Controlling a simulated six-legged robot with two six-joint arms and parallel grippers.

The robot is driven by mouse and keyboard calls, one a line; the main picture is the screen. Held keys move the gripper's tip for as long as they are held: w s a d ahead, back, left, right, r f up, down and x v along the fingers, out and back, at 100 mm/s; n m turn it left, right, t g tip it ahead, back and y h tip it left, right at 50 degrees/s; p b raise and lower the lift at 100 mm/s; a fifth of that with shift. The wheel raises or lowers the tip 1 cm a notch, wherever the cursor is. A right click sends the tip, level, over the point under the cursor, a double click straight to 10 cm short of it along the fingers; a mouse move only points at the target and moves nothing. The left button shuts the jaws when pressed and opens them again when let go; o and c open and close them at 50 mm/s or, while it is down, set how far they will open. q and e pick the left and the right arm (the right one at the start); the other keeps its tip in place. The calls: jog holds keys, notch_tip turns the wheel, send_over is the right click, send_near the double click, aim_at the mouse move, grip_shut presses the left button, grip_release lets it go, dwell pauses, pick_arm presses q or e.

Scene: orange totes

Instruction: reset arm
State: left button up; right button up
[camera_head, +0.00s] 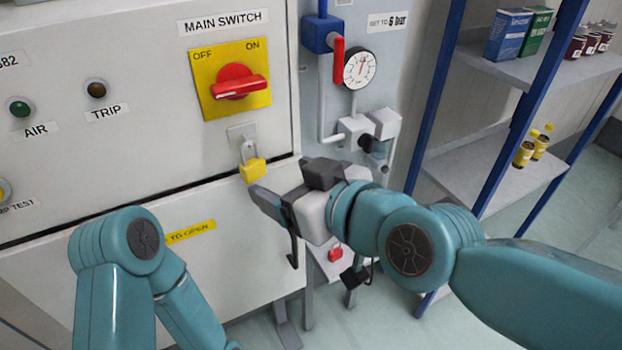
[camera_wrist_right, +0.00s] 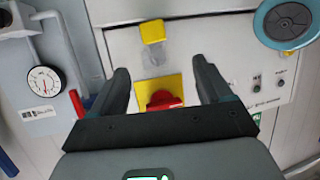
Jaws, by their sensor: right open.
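My right gripper (camera_head: 272,226) is in front of the grey cabinet, just below and right of the yellow padlock (camera_head: 253,170). Its two dark fingers are spread apart with nothing between them; they also show empty in the right wrist view (camera_wrist_right: 160,78). The padlock hangs by its shackle under the main switch (camera_head: 238,88), a red handle on a yellow plate. In the wrist view the scene is upside down, with the switch (camera_wrist_right: 160,96) between the fingers and the padlock (camera_wrist_right: 152,31) beyond them. My left arm is folded at the lower left; its gripper is out of frame.
A pressure gauge (camera_head: 360,69), red lever (camera_head: 338,62) and valve fittings stand right of the cabinet. A blue-post shelf (camera_head: 490,170) with boxes, cans and yellow bottles is further right. A red padlock (camera_head: 335,254) lies low behind my right wrist.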

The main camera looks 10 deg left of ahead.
jog(key=v, duration=0.4)
jog(key=w+d+f+m+g+h, duration=0.1)
jog(key=w+d+f+m+h, duration=0.1)
jog(key=f, duration=0.7)
jog(key=w+d+f+m+g+h, duration=0.1)
jog(key=w+d+f, duration=0.15)
jog(key=f, duration=0.55)
jog(key=w+d+f+m+g+h, duration=0.1)
jog(key=d+f+m+h, duration=0.15)
jog(key=f, duration=0.65)
jog(key=s+d+f+m+g, duration=0.2)
jog(key=s+f, duration=0.3)
jog(key=f, duration=0.3)
jog(key=s+d+f+m+g, duration=0.2)
jog(key=s+d+f, duration=0.2)
jog(key=f, duration=0.4)
jog(key=s+d+f+m+g+h, duration=0.1)
jog(key=s+d+f+m+g, duration=0.1)
jog(key=s+f, duration=0.5)
notch_tip(320, 180, down, 2)
jog(key=shift+d+f+p, duration=0.1)
jog(key=shift+d+p, duration=0.3)
jog(key=shift+d, duration=0.25)
jog(key=c, duration=0.7)
jog(key=shift+o, duration=0.2)
